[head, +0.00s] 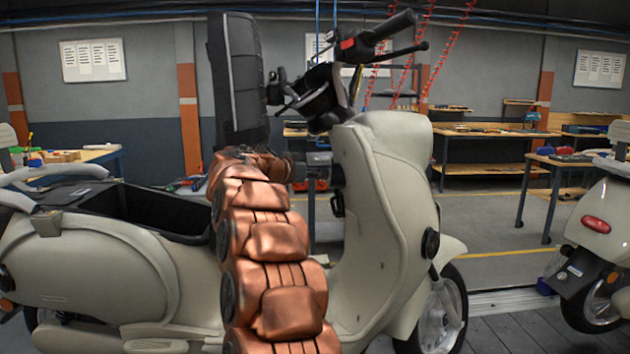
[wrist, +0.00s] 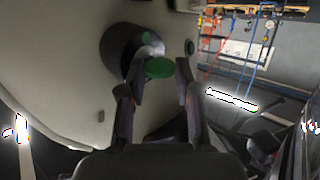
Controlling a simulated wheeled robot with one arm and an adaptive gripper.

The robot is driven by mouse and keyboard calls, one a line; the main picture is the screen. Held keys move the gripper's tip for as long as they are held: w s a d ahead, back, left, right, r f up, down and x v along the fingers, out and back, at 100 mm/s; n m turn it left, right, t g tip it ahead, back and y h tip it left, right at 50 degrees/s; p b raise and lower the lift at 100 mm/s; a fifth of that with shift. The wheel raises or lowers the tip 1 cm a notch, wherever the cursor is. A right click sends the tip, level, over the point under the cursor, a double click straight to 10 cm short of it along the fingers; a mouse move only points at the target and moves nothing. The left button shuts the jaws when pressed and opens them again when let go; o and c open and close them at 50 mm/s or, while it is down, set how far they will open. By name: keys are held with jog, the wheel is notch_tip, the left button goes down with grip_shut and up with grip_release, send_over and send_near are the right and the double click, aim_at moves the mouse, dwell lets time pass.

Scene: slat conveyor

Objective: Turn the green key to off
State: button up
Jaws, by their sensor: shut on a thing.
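The green key (wrist: 159,68) shows in the wrist view as a flat oval head in front of a dark round lock housing (wrist: 125,50) on the cream scooter panel. My gripper (wrist: 161,72) has one finger on each side of the key head and is shut on it. The key head lies crosswise between the fingers. Any off marking on the lock is too small to tell. In the head view my gripper (head: 318,172) reaches the inner side of the cream scooter's front shield (head: 390,190), below the handlebar. The key is hidden there.
The handlebar (head: 375,35) and raised black seat (head: 238,80) stand close above my arm. The open storage bin (head: 150,210) is at left. Another scooter (head: 600,225) stands at right. Workbenches (head: 480,150) line the back, with clear floor before them.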

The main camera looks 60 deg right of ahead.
jog(key=shift+f+b, duration=0.1)
jog(key=shift+b, duration=0.75)
jog(key=shift+f+m+h+b, duration=0.15)
jog(key=shift+m+h+b, duration=0.25)
jog(key=shift+b, duration=1.45)
jog(key=shift+m+g+h+b, duration=0.3)
jog(key=shift+m+h+b, duration=0.45)
jog(key=shift+b, duration=3.55)
jog(key=o, duration=1)
jog(key=shift+o, duration=0.2)
jog(key=shift+a, duration=0.1)
